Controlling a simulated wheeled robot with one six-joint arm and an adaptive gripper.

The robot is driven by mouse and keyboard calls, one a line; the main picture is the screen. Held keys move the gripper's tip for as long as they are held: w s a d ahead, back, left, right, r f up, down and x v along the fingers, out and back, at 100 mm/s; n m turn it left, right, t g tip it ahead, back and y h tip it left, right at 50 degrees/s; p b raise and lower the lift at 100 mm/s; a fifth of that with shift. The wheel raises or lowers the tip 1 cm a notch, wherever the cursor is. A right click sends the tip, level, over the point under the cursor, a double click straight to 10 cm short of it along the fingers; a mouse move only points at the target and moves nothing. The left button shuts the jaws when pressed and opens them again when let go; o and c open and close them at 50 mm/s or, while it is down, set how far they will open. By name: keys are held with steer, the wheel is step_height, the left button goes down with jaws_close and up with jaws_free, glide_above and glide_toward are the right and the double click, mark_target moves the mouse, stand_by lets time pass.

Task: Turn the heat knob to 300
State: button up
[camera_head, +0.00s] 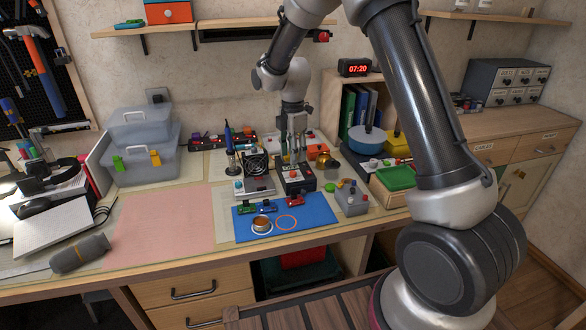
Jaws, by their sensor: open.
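My gripper (296,160) points straight down over the back middle of the workbench, its two fingers apart with a gap between them. Just below the fingertips is a small dark box (297,186) with small controls on its front and top. The fingers cover part of its top, and I cannot tell whether they touch it. A heat knob and a 300 mark are too small to make out in this view. A blue-handled soldering iron (229,140) stands in a holder to the left of my gripper.
A grey device (254,187) with a fan behind it stands left of the dark box. A grey box (351,200) stands to the right. A blue mat (312,221) with small parts lies in front. The pink mat (165,222) is clear. My arm hides part of the right side.

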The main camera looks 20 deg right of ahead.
mark_target(293, 172)
step_height(293, 172, down, 6)
steer(key=shift+f, duration=0.2)
jaws_close()
